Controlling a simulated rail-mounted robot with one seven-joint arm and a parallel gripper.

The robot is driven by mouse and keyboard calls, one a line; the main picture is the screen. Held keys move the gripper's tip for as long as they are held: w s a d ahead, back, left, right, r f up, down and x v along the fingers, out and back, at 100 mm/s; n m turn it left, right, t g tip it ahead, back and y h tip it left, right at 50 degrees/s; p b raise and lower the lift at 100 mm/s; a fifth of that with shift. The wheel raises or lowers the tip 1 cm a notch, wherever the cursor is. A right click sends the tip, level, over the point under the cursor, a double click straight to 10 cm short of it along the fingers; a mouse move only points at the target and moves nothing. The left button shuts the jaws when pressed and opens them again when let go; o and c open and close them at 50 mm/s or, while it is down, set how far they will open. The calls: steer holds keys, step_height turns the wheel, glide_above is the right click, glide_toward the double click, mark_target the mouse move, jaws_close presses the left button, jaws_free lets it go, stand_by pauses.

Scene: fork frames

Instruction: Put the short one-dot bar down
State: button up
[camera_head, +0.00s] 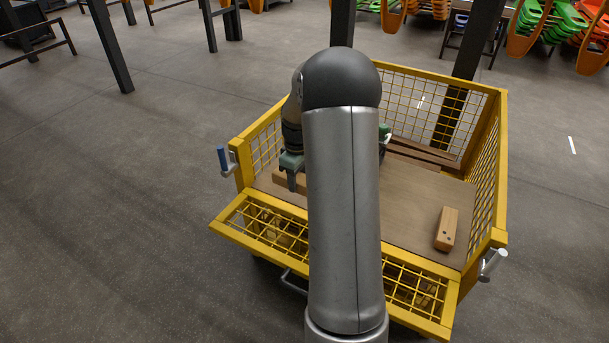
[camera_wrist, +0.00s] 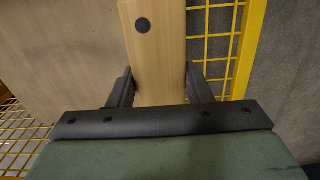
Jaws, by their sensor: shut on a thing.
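A light wooden bar with one dark dot (camera_wrist: 155,55) sits between the two dark fingers of my gripper (camera_wrist: 158,88) in the wrist view. The fingers are shut on its sides, and the dot end points away from the gripper. In the head view my gripper (camera_head: 291,178) is low at the left side of the yellow cart, near its front edge. My arm hides much of the held bar there; a bit of pale wood (camera_head: 280,180) shows beside the fingers. I cannot tell whether the bar touches the brown board.
The yellow mesh cart (camera_head: 243,170) has a brown board (camera_head: 405,208) as its floor. Another wooden bar (camera_head: 446,229) lies at its right front. Dark brown planks (camera_head: 425,154) lie at the back. The board between is mostly clear, partly hidden by my arm.

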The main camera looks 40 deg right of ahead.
steer(key=shift+d+f, duration=0.2)
steer(key=shift+d, duration=0.45)
steer(key=shift+d+f, duration=0.2)
steer(key=shift+d, duration=0.4)
steer(key=w+d+f+b, duration=0.1)
steer(key=w+f, duration=0.2)
steer(key=w, duration=0.1)
steer(key=w+d+f+b, duration=0.2)
steer(key=w+f, duration=0.1)
steer(key=w, duration=0.1)
steer(key=w+d+f+b, duration=0.1)
steer(key=w+f, duration=0.2)
steer(key=w, duration=0.1)
steer(key=shift+d+b, duration=0.3)
steer(key=shift+f, duration=0.15)
steer(key=shift+w+d+f+b, duration=0.15)
steer(key=shift+f+b, duration=0.45)
steer(key=shift+f, duration=1.05)
steer(key=shift+f, duration=0.1)
steer(key=shift+f, duration=0.1)
steer(key=o, duration=1.1)
steer(key=shift+c, duration=0.2)
